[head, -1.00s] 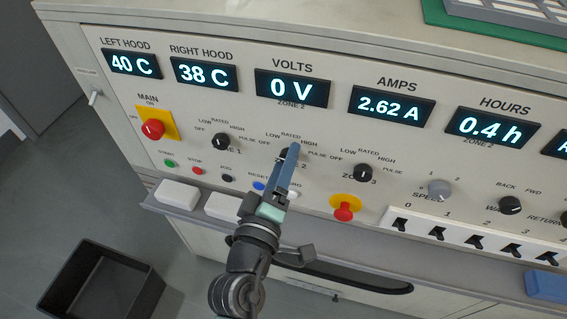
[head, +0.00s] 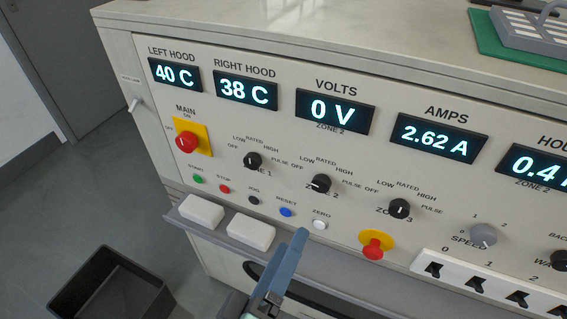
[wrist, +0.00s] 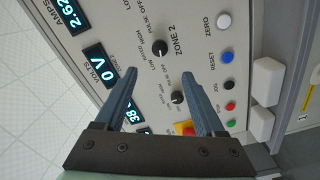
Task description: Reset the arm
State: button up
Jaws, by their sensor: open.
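My gripper (head: 284,268) is open and empty in the head view, in front of the panel's lower edge, below the blue RESET button and the white ZERO button. In the wrist view my gripper (wrist: 160,82) shows two blue fingers spread apart, with the panel beyond them. The Zone 2 knob (head: 319,184) is uncovered on the panel. In the wrist view the Zone 2 knob (wrist: 159,47) lies beyond the fingertips, touching neither.
The control panel (head: 250,125) has lit displays, including the volts display (head: 335,111) reading 0 V. A ledge with white blocks (head: 250,232) juts out below it. A black bin (head: 112,290) stands on the floor at lower left. A green mat (head: 490,42) lies on top.

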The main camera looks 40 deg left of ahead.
jog(key=shift+s+d, duration=0.15)
jog(key=shift+s, duration=0.3)
dwell(0.3)
